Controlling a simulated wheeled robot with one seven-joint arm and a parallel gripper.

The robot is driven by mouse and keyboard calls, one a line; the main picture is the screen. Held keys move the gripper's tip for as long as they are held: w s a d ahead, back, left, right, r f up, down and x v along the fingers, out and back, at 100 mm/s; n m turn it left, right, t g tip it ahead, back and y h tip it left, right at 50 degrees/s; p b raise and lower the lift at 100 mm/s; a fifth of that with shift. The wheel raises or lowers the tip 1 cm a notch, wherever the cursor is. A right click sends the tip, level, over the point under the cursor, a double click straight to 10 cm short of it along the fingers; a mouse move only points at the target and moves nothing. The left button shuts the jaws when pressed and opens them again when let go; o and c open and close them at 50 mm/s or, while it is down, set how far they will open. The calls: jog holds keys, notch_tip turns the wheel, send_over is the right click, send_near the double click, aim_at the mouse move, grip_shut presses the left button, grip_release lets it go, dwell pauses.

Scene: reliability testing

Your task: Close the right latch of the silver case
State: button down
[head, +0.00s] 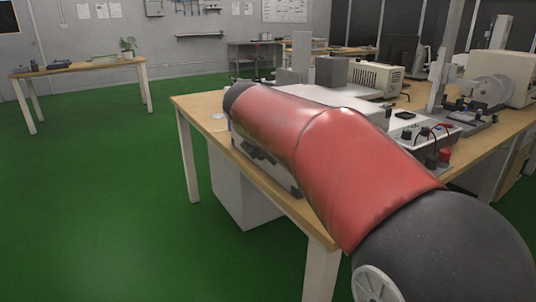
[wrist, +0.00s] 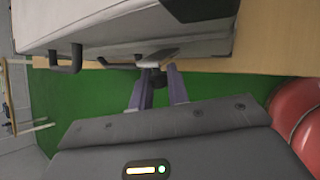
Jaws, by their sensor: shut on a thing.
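The silver case (wrist: 130,25) fills the top of the wrist view, close above my gripper (wrist: 157,74). A small light-grey latch (wrist: 157,58) sticks out from its edge, at the tips of my purple fingers. The fingers are drawn in on the latch, though the exact contact is small and dim. In the head view, part of the case (head: 282,174) shows at the table's edge. My red arm hides most of it, and my gripper is hidden there.
A black bracket-like part (wrist: 65,60) juts from the case at left in the wrist view. The wooden table (head: 197,104) also carries a control box with knobs (head: 408,132) and other equipment to the right. Green floor (head: 100,200) is clear at left.

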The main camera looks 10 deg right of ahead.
jog(key=y, duration=0.2)
jog(key=d+r+m+g+y, duration=0.1)
jog(key=y, duration=0.1)
jog(key=shift+w+r+g, duration=0.2)
jog(key=shift+g, duration=0.1)
dwell(0.5)
jog(key=c, duration=1.7)
grip_release()
jog(key=shift+r, duration=0.1)
jog(key=v, duration=0.7)
jog(key=shift+s+d+r, duration=0.15)
jog(key=shift+s+r, duration=0.05)
jog(key=shift+r, duration=0.1)
